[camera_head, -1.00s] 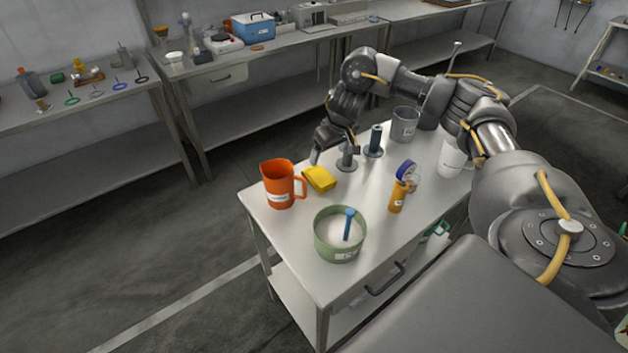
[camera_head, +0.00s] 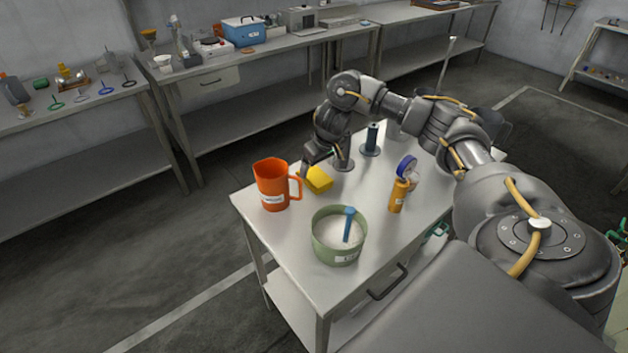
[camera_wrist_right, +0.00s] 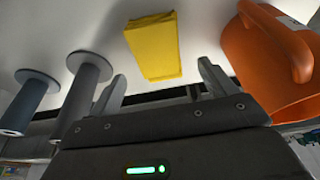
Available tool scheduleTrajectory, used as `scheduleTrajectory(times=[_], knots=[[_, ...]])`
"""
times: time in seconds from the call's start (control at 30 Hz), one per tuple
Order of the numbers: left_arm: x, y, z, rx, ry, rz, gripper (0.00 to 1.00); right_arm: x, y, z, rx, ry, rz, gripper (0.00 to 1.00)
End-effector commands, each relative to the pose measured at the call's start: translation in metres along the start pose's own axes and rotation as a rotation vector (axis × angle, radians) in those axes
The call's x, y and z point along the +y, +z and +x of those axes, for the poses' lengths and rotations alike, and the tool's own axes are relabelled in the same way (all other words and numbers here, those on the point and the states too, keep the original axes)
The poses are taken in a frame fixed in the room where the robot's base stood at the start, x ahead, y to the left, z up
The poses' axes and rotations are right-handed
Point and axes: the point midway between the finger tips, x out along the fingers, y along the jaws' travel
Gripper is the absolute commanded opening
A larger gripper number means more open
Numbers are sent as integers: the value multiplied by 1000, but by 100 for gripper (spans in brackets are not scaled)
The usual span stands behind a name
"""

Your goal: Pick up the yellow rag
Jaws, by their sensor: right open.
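The yellow rag (camera_head: 319,180) lies folded on the grey table, just right of the orange pitcher. In the right wrist view the rag (camera_wrist_right: 153,47) is ahead of my right gripper, roughly centred between the fingers. My right gripper (camera_head: 318,168) is low over the table at the rag's far side. In the right wrist view its two fingers (camera_wrist_right: 160,88) are spread apart with nothing between them. The rag's far edge is partly hidden by the gripper in the head view. My left gripper is not in view.
The orange pitcher (camera_head: 272,187) stands close beside the rag, its handle towards it. Grey and dark blue posts on round bases (camera_head: 343,160) (camera_head: 372,141) stand behind. Table space between is clear.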

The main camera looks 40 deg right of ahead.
Motion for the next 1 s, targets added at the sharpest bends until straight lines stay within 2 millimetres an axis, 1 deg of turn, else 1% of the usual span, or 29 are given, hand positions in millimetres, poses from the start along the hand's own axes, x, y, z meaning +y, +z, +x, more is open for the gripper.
scheduleTrajectory(times=[0.2, 0.33, 0.47, 0.63, 0.67, 1.0], knots=[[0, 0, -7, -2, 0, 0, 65, 0, 0, 28, -5, 2, 1, 84], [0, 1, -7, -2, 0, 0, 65, 0, 0, 45, -4, 1, 0, 84], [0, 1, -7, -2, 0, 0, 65, 0, 0, 51, -2, 1, -1, 84], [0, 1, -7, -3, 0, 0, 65, 0, 0, 51, -1, 1, -1, 84], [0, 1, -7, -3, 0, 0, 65, 0, 0, 51, -1, 1, -1, 82], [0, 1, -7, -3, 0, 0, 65, 0, 0, 51, -1, 1, -2, 38]])
